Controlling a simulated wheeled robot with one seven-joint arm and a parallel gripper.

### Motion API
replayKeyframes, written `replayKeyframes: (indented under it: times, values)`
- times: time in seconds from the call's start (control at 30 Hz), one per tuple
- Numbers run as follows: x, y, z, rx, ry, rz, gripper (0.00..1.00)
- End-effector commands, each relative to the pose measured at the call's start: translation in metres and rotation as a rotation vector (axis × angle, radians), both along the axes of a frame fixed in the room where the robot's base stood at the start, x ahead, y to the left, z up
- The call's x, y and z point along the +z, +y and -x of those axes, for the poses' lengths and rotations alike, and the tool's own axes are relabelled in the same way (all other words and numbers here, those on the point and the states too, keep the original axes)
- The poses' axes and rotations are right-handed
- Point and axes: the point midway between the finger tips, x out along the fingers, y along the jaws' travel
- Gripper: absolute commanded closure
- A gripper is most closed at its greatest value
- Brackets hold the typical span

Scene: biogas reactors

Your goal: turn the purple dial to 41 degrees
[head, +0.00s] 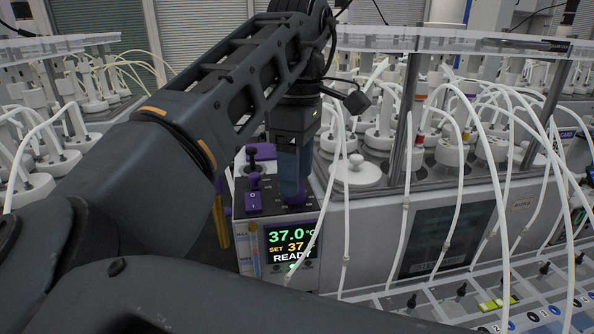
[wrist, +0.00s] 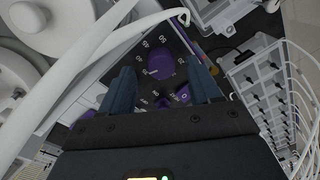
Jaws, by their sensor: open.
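The purple dial (wrist: 160,66) is a round knob on a dark panel in the wrist view, ringed by white numbers. My gripper (wrist: 161,72) is open, with one blue finger on each side of the dial in that view and a gap to it on both sides. In the head view my gripper (head: 293,198) points down over the top of the control box (head: 250,261), and its fingers hide most of the dial. The display (head: 291,246) reads 37.0 °C, SET 37, READY. I cannot tell the dial's exact angle.
Purple switches (head: 253,202) stand left of my fingers on the box; a purple part (wrist: 183,95) also shows near the dial in the wrist view. White tubes (head: 346,220) hang close on the right, and one crosses the wrist view. A white-lidded reactor (head: 357,172) stands to the right.

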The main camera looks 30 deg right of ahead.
Motion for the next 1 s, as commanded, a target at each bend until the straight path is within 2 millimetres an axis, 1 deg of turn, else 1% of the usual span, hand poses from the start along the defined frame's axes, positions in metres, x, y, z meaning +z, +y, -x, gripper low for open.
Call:
replayKeyframes:
  times: [0.03,0.17,0.53,0.57,1.0]
  values:
    - [-0.0083,0.0021,-0.0007,0.003,-0.006,-0.004,0.38]
    - [-0.015,0.0034,-0.0007,0.004,-0.007,-0.004,0.38]
    - [-0.0156,0.0046,-0.0005,0.006,-0.007,-0.004,0.38]
    - [-0.0157,0.0045,-0.0004,0.006,-0.007,-0.004,0.4]
    - [-0.0166,0.0037,-0.0001,0.004,-0.005,-0.003,0.82]
